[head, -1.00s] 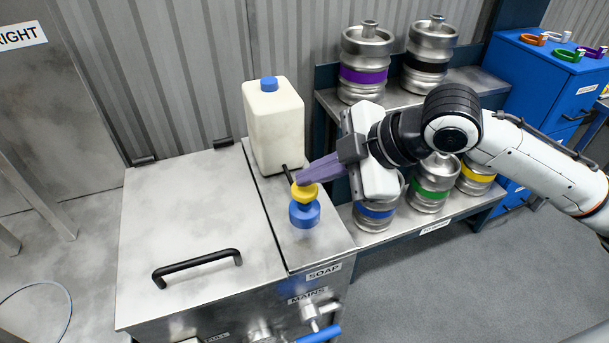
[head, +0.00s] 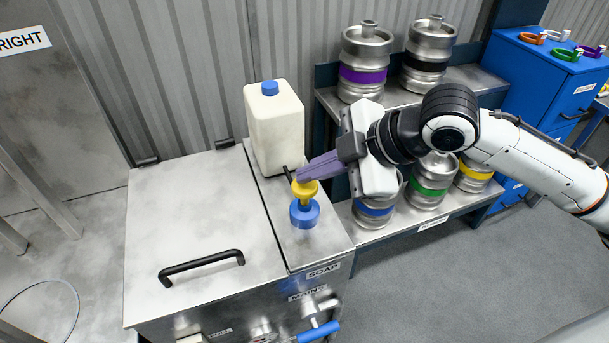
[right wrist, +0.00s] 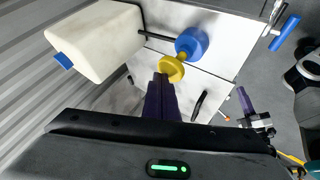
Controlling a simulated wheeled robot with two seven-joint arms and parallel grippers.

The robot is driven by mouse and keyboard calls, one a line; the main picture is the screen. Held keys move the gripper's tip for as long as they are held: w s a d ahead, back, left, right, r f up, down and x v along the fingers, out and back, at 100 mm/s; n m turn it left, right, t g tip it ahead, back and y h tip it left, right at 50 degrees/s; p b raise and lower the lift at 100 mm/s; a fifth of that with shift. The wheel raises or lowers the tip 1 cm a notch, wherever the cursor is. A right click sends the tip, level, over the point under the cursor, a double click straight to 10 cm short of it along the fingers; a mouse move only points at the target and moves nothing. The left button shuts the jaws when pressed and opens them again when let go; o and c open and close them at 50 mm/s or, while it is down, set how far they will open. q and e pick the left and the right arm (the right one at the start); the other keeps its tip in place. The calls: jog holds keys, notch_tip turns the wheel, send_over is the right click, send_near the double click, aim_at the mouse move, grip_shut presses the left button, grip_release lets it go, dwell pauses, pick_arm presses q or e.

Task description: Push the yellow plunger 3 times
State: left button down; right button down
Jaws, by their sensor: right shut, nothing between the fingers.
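The yellow plunger (head: 305,190) stands upright on a blue round base (head: 304,214) on top of the steel soap unit. A narrow yellow stem shows between its cap and the base. It also shows in the right wrist view (right wrist: 171,68), just beyond my fingertips. My right gripper (head: 303,173) is shut and empty, its purple fingers reaching in from the right over the back of the cap. I cannot tell whether they touch it. My left gripper (right wrist: 246,103) shows small at the right of the right wrist view, away from the plunger; its opening is unclear.
A white jug with a blue cap (head: 274,125) stands behind the plunger. A steel lid with a black handle (head: 202,267) is to its left. A shelf with several kegs (head: 430,180) is at the right. A blue valve handle (head: 318,333) is at the front.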

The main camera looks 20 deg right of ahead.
aim_at(311, 186)
notch_tip(311, 186, up, 4)
jog(key=p, duration=0.3)
jog(key=shift+f, duration=0.2)
jog(key=shift+r, duration=0.9)
